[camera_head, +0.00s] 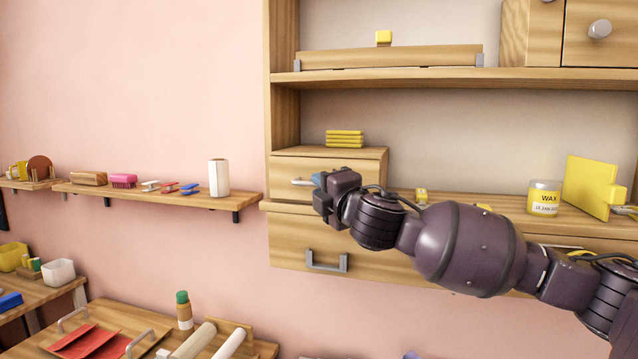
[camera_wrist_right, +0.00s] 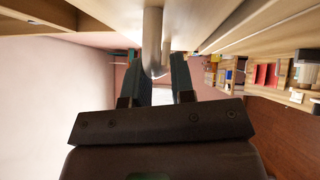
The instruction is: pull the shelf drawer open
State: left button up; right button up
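The small wooden shelf drawer (camera_head: 284,168) sits in a box unit on the shelf, with its front looking flush in the head view. Its light metal handle (camera_head: 301,182) shows at the left, its right part covered by my right gripper (camera_head: 318,187). In the right wrist view the handle (camera_wrist_right: 152,40) hangs down from above between the two dark fingers of my right gripper (camera_wrist_right: 160,82). The fingers are at the handle, a narrow gap between them; whether they press on it I cannot tell. My left gripper is in neither view.
Yellow blocks (camera_head: 345,139) lie on the drawer unit. A larger drawer with a grey handle (camera_head: 326,262) is below. A wax jar (camera_head: 544,198) stands right, behind my arm. A wall shelf (camera_head: 150,196) with small items is left. Tables stand lower left.

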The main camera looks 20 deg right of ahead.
jog(key=shift+x, duration=0.8)
jog(key=c, duration=0.4)
grip_shut()
jog(key=shift+s+a, duration=0.1)
